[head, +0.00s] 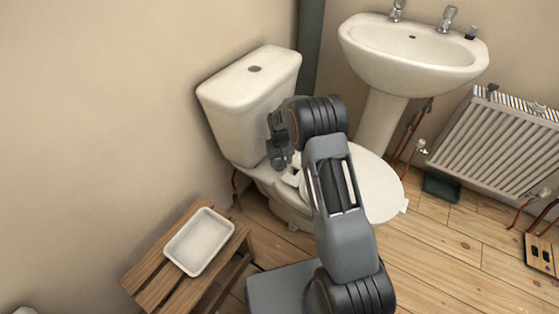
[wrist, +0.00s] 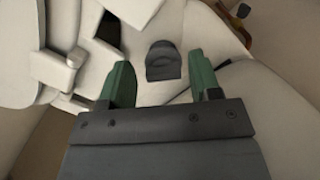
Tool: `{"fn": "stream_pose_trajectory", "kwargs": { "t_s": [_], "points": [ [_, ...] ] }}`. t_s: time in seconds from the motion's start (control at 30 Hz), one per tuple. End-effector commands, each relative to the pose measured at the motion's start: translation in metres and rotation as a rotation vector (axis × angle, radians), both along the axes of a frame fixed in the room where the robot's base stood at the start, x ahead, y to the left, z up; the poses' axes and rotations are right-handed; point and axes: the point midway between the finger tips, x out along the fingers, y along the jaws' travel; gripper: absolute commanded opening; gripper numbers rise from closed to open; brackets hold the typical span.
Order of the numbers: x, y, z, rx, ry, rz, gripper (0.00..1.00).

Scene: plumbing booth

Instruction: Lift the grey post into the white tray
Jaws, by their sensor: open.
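The grey post (wrist: 163,62) shows in the wrist view as a short, dark grey piece with a rounded top against the toilet's white surface. It lies in line with the gap between my two green fingertips, with clear space on both sides. My gripper (wrist: 159,75) is open and empty. In the head view my gripper (head: 280,161) is over the toilet, near the cistern, and I cannot make out the post there. The white tray (head: 199,241) is a shallow rectangular dish, empty, on a slatted wooden stool at the lower left.
The toilet cistern (head: 250,92) rises beside my gripper, and the toilet lid (head: 375,185) lies to its right. The wooden stool (head: 152,279) stands against the left wall. A basin (head: 412,55) and a radiator (head: 500,143) stand farther right. Wooden floor (head: 440,245) is open at right.

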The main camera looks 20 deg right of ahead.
Motion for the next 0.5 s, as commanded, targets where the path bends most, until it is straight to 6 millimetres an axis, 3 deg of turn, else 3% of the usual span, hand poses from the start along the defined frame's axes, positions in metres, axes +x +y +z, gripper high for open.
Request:
{"fn": "stream_pose_trajectory", "kwargs": {
  "t_s": [0.03, 0.2, 0.5],
  "points": [
    [0.012, 0.000, 0.010, 0.000, -0.030, 0.002, 0.57],
    [0.025, 0.000, 0.018, -0.001, -0.069, 0.006, 0.57],
    [0.025, -0.001, -0.007, -0.001, -0.071, 0.009, 0.57]
  ]
}}
